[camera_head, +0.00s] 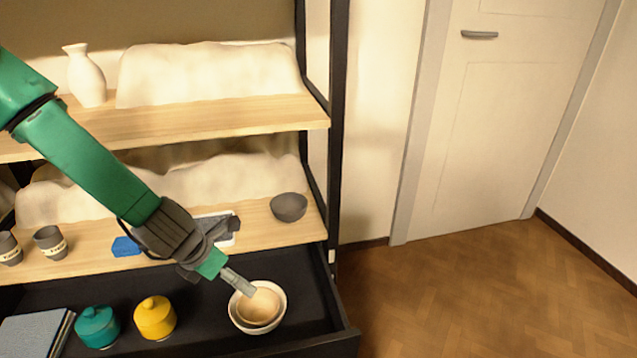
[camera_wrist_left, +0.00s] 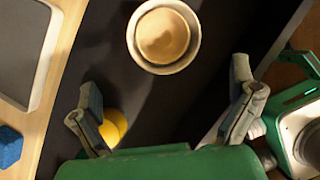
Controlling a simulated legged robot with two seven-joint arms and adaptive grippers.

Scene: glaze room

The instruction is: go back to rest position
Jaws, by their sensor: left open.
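My left arm comes in from the left in the head view. Its gripper (camera_head: 231,256) is over the open black drawer, just up and left of a white bowl (camera_head: 237,325). A smaller tan bowl (camera_head: 260,306) sits inside the white bowl. In the left wrist view the gripper (camera_wrist_left: 164,105) has its two fingers spread wide with nothing between them. The white bowl (camera_wrist_left: 134,42) with the tan bowl (camera_wrist_left: 162,37) in it lies beyond the fingertips, apart from them.
The drawer (camera_head: 307,312) also holds a yellow jar (camera_head: 155,318), a teal jar (camera_head: 97,326) and a grey book (camera_head: 32,335). The shelf above carries a dark bowl (camera_head: 289,207), grey cups (camera_head: 50,243), a blue block (camera_head: 125,246) and a white-rimmed tray (camera_head: 231,240). Floor (camera_head: 480,290) at right is clear.

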